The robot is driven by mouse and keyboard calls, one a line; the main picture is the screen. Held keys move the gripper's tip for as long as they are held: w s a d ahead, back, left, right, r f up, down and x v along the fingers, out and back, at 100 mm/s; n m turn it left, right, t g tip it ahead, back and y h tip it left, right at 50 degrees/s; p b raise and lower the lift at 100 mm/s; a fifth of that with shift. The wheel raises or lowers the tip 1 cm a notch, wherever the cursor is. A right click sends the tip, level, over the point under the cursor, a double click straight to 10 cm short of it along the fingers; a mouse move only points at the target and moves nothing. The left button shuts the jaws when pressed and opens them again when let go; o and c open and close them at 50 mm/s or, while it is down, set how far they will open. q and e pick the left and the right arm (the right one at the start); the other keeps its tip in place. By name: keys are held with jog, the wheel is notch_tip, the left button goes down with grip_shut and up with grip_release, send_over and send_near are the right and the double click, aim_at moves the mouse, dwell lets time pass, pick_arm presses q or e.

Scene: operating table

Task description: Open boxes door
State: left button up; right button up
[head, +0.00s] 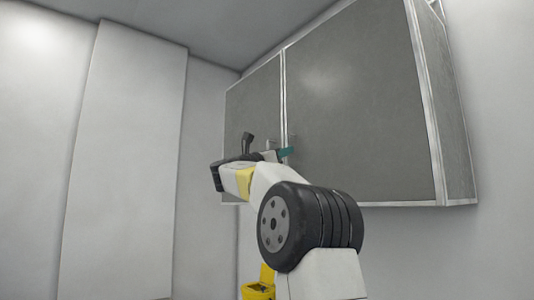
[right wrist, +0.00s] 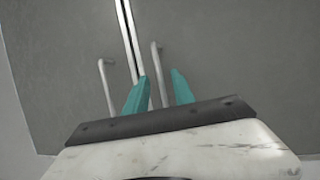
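A grey wall cabinet with two doors hangs at the upper right of the head view. Its left door (head: 252,105) and right door (head: 355,95) both look shut, with light metal edges. In the right wrist view, the left door's bar handle (right wrist: 106,85) stands left of the seam and the right door's bar handle (right wrist: 155,62) stands right of it. My right gripper (head: 287,152) is at the doors' lower middle. Its teal fingers (right wrist: 160,75) are apart, with the right handle showing between them; I cannot tell whether they touch it. My left gripper is out of view.
A tall pale panel (head: 125,160) stands along the wall at left. The wall (head: 430,250) below the cabinet is bare. The cabinet's right side (head: 444,105) and lower edge are clear of other objects.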

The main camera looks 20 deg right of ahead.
jog(key=shift+x, duration=0.9)
grip_shut()
dwell(0.8)
